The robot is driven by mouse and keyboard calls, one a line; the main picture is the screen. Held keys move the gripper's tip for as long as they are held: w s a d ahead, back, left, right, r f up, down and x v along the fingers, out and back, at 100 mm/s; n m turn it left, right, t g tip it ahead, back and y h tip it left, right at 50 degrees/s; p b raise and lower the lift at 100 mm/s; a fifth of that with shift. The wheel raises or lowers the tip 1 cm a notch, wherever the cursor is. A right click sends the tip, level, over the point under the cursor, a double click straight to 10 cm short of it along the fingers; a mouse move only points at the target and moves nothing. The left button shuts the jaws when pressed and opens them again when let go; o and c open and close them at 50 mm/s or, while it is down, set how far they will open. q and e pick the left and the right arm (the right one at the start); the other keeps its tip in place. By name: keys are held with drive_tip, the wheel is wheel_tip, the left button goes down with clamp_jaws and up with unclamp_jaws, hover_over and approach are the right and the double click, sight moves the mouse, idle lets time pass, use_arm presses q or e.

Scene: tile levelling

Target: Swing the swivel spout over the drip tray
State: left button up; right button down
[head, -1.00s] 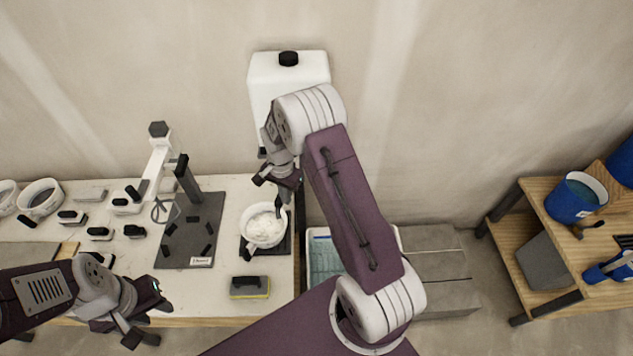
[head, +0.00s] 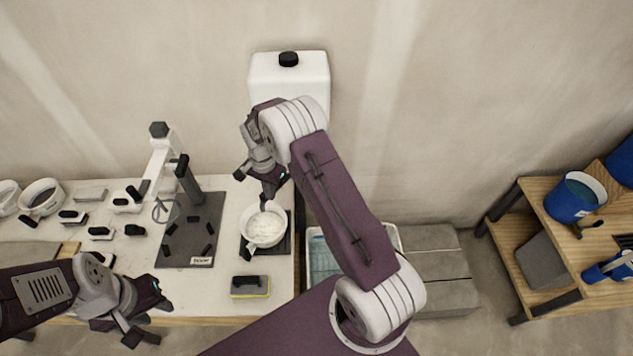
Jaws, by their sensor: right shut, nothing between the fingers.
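A white tank (head: 290,72) with a black cap stands at the back of the bench. Its lower front is hidden behind my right arm, and I cannot make out the swivel spout. A dark square tray (head: 285,246), which may be the drip tray, lies at the bench's right end. A white bowl (head: 263,231) with white contents sits on it, its dark handle toward the front left. My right gripper (head: 267,197) is shut and empty, just above the bowl's back rim. My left gripper (head: 150,319) is open and empty at the bench's front edge.
A dark stand (head: 190,240) with an upright post is left of the bowl. A yellow-and-black sponge block (head: 249,287) lies in front. Several small handled blocks lie at left.

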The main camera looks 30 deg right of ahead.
drive_tip(key=shift+w+a, duration=0.3)
drive_tip(key=shift+w, duration=0.25)
drive_tip(key=shift+r, duration=0.15)
wheel_tip(320, 180, up, 7)
drive_tip(key=d+p, duration=0.1)
drive_tip(key=p, duration=0.4)
drive_tip(key=shift+s, duration=0.35)
drive_tip(key=shift+f, duration=0.2)
